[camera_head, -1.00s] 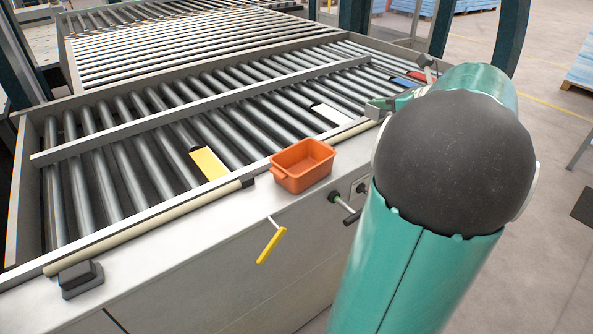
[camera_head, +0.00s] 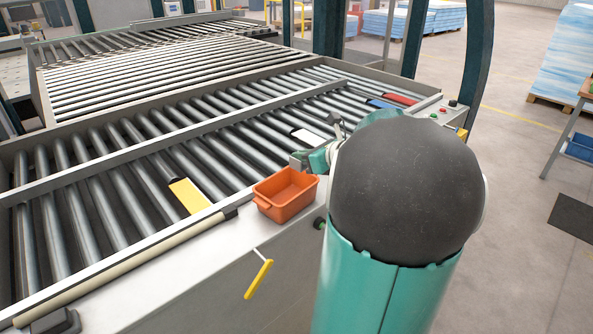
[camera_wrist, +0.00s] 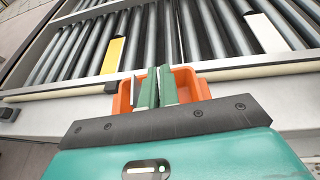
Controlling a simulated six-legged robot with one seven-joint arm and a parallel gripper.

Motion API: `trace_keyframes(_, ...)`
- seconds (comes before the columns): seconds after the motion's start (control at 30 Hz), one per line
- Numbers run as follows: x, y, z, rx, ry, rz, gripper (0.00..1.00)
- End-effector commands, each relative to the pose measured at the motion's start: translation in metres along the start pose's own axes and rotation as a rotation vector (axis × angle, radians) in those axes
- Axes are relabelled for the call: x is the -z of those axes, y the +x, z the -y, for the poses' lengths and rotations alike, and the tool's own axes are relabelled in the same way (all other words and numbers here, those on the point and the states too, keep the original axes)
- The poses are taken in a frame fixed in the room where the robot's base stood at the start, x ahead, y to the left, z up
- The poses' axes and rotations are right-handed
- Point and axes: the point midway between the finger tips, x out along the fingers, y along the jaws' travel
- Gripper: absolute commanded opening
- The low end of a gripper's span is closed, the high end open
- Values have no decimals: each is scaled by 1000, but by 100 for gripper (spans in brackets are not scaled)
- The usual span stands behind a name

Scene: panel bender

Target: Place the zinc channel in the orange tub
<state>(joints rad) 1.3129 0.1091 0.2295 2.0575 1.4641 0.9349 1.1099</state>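The orange tub (camera_head: 286,193) stands open on the machine's front ledge; in the wrist view the tub (camera_wrist: 188,78) lies behind my fingers. My gripper (camera_head: 304,161) is just above and behind the tub's right back corner in the head view. Its green fingers (camera_wrist: 158,88) are nearly together. A pale grey piece, seemingly the zinc channel (camera_head: 295,161), shows at the fingertips; a thin strip of the channel (camera_wrist: 132,90) stands along the left finger. The fingers seem shut on it, but hide most of it. The tub's inside looks empty in the head view.
A yellow piece (camera_head: 189,195) and a white piece (camera_head: 308,136) lie on the rollers behind the tub. A blue piece (camera_head: 381,103) and a red piece (camera_head: 400,99) lie farther right. A yellow-handled lever (camera_head: 259,278) sticks out of the front panel below the tub.

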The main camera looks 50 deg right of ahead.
Motion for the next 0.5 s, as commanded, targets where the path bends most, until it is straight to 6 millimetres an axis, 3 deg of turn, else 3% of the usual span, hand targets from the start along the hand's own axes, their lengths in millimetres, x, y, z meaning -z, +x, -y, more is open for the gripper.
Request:
trace_keyframes(0.23,14,21,-11,-3,2,-1,0)
trace_keyframes(0.33,30,27,-9,-1,5,-1,0)
trace_keyframes(0.5,39,31,-9,0,0,0,0)
